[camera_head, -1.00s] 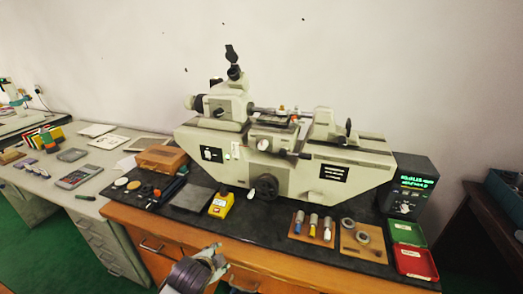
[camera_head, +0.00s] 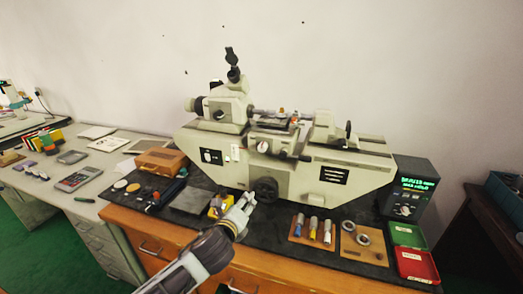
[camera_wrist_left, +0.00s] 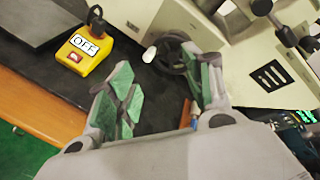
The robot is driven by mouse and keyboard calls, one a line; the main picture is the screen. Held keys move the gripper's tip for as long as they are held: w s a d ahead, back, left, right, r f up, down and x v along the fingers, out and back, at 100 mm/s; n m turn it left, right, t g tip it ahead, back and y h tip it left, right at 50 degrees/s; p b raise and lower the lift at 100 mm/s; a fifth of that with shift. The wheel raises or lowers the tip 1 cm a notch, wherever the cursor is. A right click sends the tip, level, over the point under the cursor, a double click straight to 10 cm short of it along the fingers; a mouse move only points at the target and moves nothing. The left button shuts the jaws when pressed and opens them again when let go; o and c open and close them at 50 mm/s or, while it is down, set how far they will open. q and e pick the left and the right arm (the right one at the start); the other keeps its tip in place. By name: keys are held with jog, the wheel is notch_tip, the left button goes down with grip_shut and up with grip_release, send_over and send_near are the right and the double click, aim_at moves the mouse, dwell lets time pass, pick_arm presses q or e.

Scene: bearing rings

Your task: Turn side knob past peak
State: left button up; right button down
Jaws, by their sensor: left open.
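The measuring machine (camera_head: 310,178) is a pale grey bench unit on a black mat. A black handwheel (camera_head: 265,189) sits low on its front; it also shows in the left wrist view (camera_wrist_left: 172,55), with a small white handle or knob (camera_wrist_left: 149,54) beside it. A smaller knob (camera_head: 263,147) sits higher on the front. I cannot tell which one is the side knob. My left gripper (camera_head: 246,199) is open and appears empty, just in front of and left of the handwheel. Its green-padded fingers are spread in the wrist view (camera_wrist_left: 165,88). My right gripper is not in view.
A yellow box (camera_wrist_left: 88,52) labelled OFF stands left of the fingers, partly hidden in the head view (camera_head: 215,206). The wooden bench edge (camera_wrist_left: 40,105) is below.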

pick_arm(q)
jog(key=w+r+m+t+h, duration=0.1)
jog(key=w+r+m, duration=0.1)
jog(key=r+m, duration=0.3)
jog(key=w+d+r+m+t+h, duration=0.1)
jog(key=r+m, duration=0.4)
jog(key=m, duration=0.8)
jog(key=shift+w+d+r+t+h, duration=0.35)
jog(key=shift+w+t+h, duration=0.35)
jog(key=shift+w, duration=0.6)
jog(key=shift+w, duration=0.1)
send_near(261, 149)
jog(key=shift+w, duration=0.75)
jog(key=shift+d+x, duration=0.2)
jog(key=shift+x, duration=1.9)
jog(key=shift+d+x, duration=0.15)
jog(key=shift+x, duration=2)
jog(key=shift+s+r, duration=0.1)
